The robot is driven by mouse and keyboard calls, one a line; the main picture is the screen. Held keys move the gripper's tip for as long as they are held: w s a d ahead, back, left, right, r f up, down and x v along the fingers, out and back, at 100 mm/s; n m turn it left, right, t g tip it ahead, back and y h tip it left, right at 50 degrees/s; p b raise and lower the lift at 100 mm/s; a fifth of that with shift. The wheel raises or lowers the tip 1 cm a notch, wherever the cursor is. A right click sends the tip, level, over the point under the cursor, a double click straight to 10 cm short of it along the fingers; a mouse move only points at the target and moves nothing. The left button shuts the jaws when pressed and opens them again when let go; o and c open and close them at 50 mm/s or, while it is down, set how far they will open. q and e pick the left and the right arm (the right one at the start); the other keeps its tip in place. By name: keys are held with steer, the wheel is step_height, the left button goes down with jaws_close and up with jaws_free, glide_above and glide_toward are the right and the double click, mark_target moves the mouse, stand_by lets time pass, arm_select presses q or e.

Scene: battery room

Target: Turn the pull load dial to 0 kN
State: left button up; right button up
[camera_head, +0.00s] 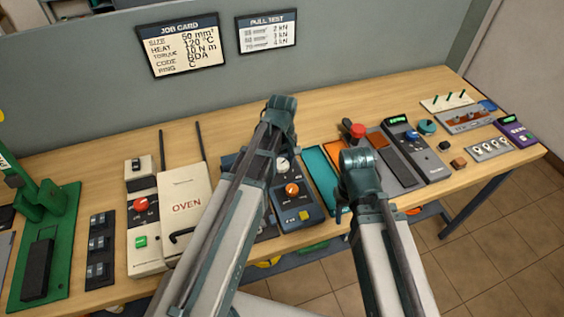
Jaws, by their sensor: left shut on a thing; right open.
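A blue device (310,211) stands at the middle of the bench, partly behind my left arm. On it are an orange knob (293,189), a round white gauge (282,165) and a yellow button (305,215). The orange knob looks like the dial, but its markings are too small to read. My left arm reaches up across the device's left side, hiding part of it. My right arm reaches up to the right of the device. The fingers of both grippers are hidden behind my own arms, so I cannot see what they touch.
An oven (184,212) and a controller with a red knob (141,204) stand left, beside a green press (47,232). A teal tray (320,172) lies right of the blue device. More instruments crowd the right side. A pull test card (267,33) hangs on the back panel.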

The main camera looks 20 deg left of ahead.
mark_target(283, 165)
arm_select(q)
steer(key=shift+n, duration=0.3)
steer(key=o, duration=1.4)
steer(key=shift+c, duration=0.2)
step_height(283, 165, up, 14)
steer(key=p, duration=1.4)
arm_select(e)
step_height(283, 165, up, 14)
arm_select(q)
steer(key=shift+d+f, duration=0.1)
steer(key=shift+f, duration=0.05)
arm_select(e)
steer(key=shift+f, duration=0.2)
